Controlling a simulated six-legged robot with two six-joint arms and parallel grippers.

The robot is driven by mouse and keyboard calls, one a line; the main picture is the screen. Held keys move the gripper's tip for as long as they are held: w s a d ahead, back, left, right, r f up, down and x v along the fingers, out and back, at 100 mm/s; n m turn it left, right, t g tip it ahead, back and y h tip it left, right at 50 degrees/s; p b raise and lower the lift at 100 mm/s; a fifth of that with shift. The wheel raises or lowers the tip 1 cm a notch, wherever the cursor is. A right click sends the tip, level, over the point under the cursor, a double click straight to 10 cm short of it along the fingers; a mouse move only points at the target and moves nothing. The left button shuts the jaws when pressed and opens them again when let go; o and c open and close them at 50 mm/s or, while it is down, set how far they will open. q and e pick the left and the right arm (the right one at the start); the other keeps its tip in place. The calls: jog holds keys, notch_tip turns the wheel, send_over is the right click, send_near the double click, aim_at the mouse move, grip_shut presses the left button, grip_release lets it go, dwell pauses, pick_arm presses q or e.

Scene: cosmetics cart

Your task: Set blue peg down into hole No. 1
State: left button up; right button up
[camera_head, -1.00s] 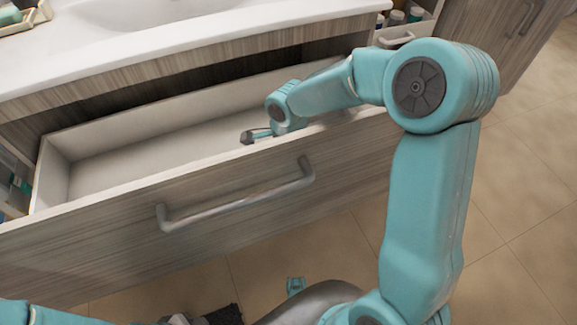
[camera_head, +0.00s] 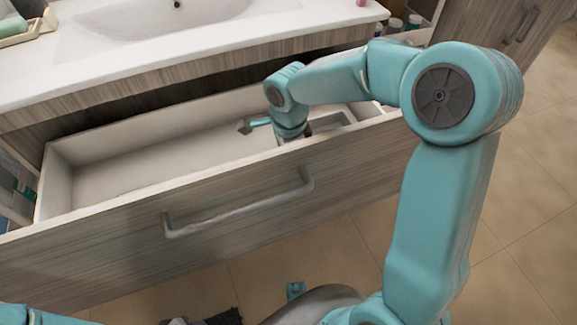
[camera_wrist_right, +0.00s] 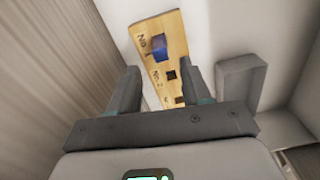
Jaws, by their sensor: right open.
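The blue peg (camera_wrist_right: 162,48) stands at the spot marked No. 1 on a wooden board (camera_wrist_right: 143,36) in the right wrist view. How deep it sits in its hole cannot be told. Dark square holes lie beside the No. 2 mark and farther down the board. My right gripper (camera_wrist_right: 160,88) is open and empty; its two fingers are on either side of the board's lower part, below the peg in the picture. In the head view my right wrist reaches down into the open drawer (camera_head: 180,200), hiding peg and board. My left gripper is not clearly visible.
A grey rectangular block or holder (camera_wrist_right: 238,80) is right of the board in the wrist view. The drawer's left part is empty. Its front wall and handle (camera_head: 240,208) are close to my right arm. The sink counter (camera_head: 180,45) overhangs the back.

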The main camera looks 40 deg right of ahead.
notch_tip(320, 180, up, 6)
jog(key=shift+f+p, duration=0.1)
jog(key=shift+p, duration=0.45)
